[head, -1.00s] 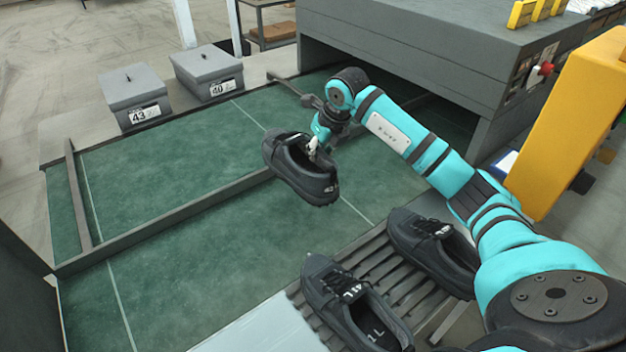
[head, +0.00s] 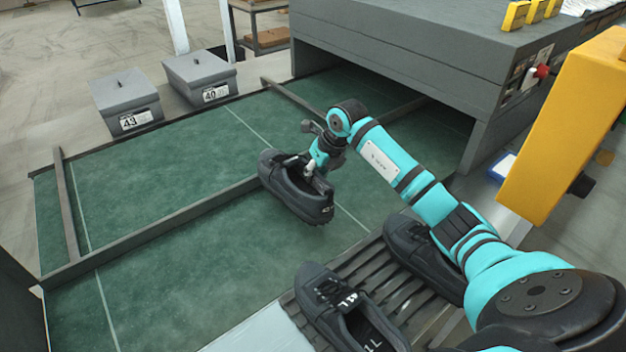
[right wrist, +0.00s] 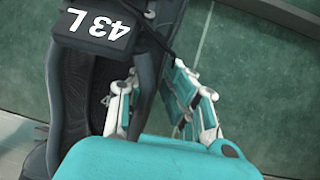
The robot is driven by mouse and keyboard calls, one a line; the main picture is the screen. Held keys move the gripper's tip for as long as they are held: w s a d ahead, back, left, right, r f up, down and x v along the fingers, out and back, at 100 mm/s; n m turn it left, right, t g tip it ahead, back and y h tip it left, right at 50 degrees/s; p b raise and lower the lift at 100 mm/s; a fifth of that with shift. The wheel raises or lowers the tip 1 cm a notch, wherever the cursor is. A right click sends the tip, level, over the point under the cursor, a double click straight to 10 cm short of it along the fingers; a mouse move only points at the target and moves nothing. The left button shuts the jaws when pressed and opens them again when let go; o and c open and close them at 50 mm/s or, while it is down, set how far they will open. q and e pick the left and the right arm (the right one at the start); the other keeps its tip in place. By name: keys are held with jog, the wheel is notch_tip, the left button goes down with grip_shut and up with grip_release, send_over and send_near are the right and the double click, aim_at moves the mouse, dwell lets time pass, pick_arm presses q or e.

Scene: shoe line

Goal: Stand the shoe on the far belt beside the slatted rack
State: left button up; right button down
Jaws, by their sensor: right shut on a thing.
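My right gripper (head: 318,175) is shut on the wall of a black shoe (head: 298,203) near its opening. The shoe is roughly upright, toe to the upper left, over the end of the visible divider rail in the head view. Its height above the belt cannot be told. In the right wrist view, the shoe (right wrist: 60,75) has a "43 L" tag (right wrist: 95,25), and one finger is inside the opening. The far belt (head: 160,165) is green, beyond the divider rail (head: 150,235). The slatted rack (head: 372,270) stands at lower right. My left gripper is out of view.
Two black shoes, one marked 41 L (head: 345,305) and another (head: 420,255), lie on the rack. The near belt (head: 190,290) is clear. Grey boxes marked 43 (head: 125,98) and 40 (head: 200,75) stand behind the far belt. A grey machine (head: 400,55) covers the belts' right end.

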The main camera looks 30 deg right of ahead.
jog(key=shift+f, duration=1.4)
jog(key=c, duration=1.5)
grip_release()
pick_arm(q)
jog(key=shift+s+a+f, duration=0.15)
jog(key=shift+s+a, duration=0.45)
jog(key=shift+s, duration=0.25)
pick_arm(e)
jog(key=shift+o, duration=0.5)
jog(key=shift+r, duration=0.1)
jog(key=shift+r, duration=0.35)
pick_arm(q)
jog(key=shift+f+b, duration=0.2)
jog(key=shift+b, duration=0.15)
pick_arm(e)
jog(key=v, duration=1.1)
jog(key=shift+s+r, duration=0.15)
jog(key=shift+r, duration=0.2)
